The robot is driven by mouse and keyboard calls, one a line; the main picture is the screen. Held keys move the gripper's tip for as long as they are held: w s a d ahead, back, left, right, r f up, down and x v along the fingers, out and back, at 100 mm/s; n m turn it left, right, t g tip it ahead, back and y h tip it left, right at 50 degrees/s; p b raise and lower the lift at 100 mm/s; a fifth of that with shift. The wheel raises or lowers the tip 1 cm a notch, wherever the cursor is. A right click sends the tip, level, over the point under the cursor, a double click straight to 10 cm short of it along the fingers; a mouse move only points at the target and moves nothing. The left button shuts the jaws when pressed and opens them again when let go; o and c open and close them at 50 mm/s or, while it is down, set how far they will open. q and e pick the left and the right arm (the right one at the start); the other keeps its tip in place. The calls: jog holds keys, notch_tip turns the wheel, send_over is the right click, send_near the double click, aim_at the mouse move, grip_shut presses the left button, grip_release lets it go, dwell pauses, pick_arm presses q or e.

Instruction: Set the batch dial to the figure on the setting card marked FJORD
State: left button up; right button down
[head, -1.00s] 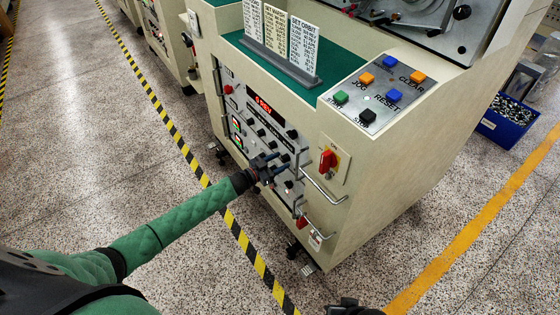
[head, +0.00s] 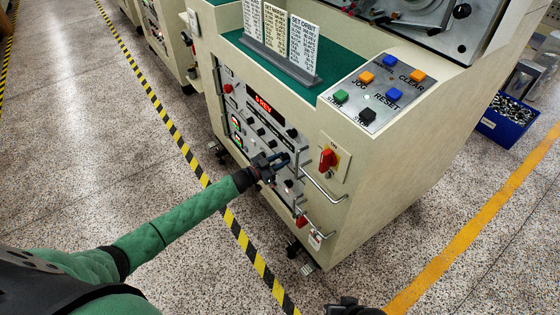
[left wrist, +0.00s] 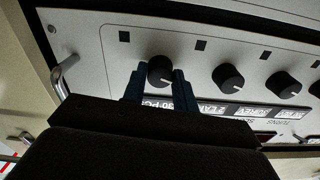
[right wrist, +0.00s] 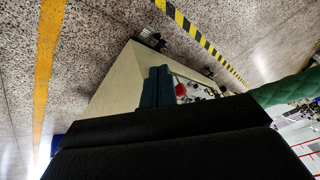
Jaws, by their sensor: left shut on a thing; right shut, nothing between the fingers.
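My left gripper (head: 279,161) is at the control panel on the machine's front. In the left wrist view its blue fingers (left wrist: 159,88) are shut on a black round knob (left wrist: 160,70), one on each side. More black knobs (left wrist: 228,77) sit to its right there. A red lit display (head: 263,104) is on the panel; its first character is too small to read surely. Three setting cards stand on top: left (head: 253,19), middle (head: 275,28) and right (head: 302,42), headed SET ORBIT. I cannot make out FJORD. My right gripper (right wrist: 157,88) is shut and empty, away from the panel.
A button plate (head: 376,96) with coloured buttons is on the machine's top right. A red rotary switch (head: 327,159) and metal handles (head: 325,190) stick out right of the knobs. A blue bin (head: 507,121) stands on the floor at right. Speckled floor in front is clear.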

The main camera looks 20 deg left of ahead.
pick_arm(q)
jog(key=shift+m, duration=0.5)
jog(key=m+b, duration=0.3)
jog(key=m, duration=0.6)
jog(key=shift+f+b, duration=0.15)
jog(key=shift+b, duration=0.15)
jog(key=m+b, duration=0.3)
jog(key=m, duration=0.3)
jog(key=shift+m, duration=0.6)
pick_arm(e)
notch_tip(320, 180, down, 28)
jog(key=a+t, duration=0.1)
jog(key=t, duration=0.2)
jog(key=shift+m, duration=0.3)
jog(key=shift+f, duration=0.15)
pick_arm(q)
jog(key=o, duration=1)
jog(key=shift+c, duration=0.2)
